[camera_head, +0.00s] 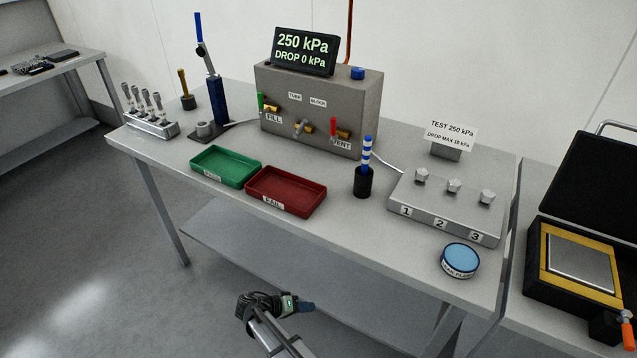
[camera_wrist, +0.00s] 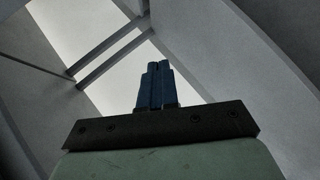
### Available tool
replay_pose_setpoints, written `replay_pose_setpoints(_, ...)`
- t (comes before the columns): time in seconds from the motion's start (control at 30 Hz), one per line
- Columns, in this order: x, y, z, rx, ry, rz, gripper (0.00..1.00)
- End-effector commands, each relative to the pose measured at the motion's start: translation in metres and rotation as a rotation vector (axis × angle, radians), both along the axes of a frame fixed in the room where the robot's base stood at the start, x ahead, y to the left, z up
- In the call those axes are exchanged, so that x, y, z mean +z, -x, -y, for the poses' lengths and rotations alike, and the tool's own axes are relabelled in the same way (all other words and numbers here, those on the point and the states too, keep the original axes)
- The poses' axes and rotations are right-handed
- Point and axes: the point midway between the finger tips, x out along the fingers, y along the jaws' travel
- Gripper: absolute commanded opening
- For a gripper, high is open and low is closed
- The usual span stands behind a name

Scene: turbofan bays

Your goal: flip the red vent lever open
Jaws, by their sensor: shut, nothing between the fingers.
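The red vent lever (camera_head: 333,126) stands upright on the right part of the front of the grey test block (camera_head: 318,108), beside a brass valve fitting above the VENT label. My gripper (camera_head: 307,307) is low in front of the workbench, well away from the lever and below the table top. In the wrist view its blue fingers (camera_wrist: 156,86) are together with nothing between them. The lever does not show in the wrist view.
A green tray (camera_head: 225,182) and a red FAIL tray (camera_head: 313,208) lie in front of the block. A black holder with a blue-striped tool (camera_head: 364,182) stands right of them. A numbered fixture (camera_head: 398,218) and blue tin (camera_head: 460,257) are farther right.

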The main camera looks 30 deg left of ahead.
Motion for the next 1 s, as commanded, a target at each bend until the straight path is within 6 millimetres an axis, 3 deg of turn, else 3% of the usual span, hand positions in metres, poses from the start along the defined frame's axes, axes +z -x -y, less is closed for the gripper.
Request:
replay_pose_setpoints(0.1,0.023,-0.001,-0.035,0.033,-0.053,-0.008,0.00)
replay_pose_setpoints(0.4,0.085,0.000,-0.110,0.120,-0.178,-0.045,0.00)
replay_pose_setpoints(0.77,0.172,0.010,-0.193,0.236,-0.324,-0.080,0.00)
replay_pose_setpoints(1.0,0.237,0.022,-0.243,0.320,-0.420,-0.098,0.00)
